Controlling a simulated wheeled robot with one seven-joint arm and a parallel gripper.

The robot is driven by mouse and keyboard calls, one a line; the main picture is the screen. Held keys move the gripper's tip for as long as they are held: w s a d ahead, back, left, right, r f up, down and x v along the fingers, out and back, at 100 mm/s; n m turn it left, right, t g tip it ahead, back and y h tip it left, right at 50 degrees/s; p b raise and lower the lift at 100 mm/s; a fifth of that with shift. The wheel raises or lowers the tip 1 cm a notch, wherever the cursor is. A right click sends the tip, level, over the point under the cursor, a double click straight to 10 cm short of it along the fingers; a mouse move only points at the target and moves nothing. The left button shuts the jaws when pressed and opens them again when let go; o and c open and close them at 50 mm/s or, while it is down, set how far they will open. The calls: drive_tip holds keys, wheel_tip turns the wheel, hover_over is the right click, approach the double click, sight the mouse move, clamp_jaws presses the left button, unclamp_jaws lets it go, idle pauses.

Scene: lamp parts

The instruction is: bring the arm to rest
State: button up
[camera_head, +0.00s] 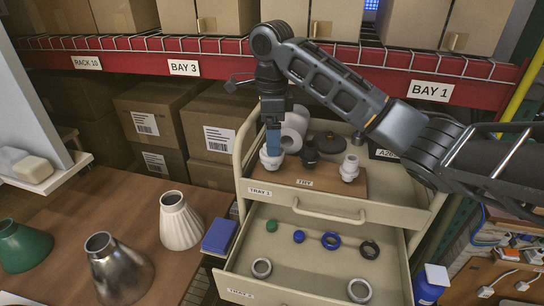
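My gripper (273,142) points down over the left end of the wooden board (318,184) on top of the cart. A white lamp part (271,160) stands right under its blue fingertips. I cannot tell whether the fingers touch or hold it. A dark part (310,152) and another white part (349,168) stand further right on the board. The open drawer (258,218) below holds a green ball-like piece (271,226), a blue one (298,237), a blue ring (331,241), a black ring (369,249) and two pale rings (262,268) (360,290).
Shelves with cartons (156,117) stand behind. White rounded items (293,128) and a dark disc (330,141) lie behind the board.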

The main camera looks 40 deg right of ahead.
drive_tip(key=shift+r, duration=2)
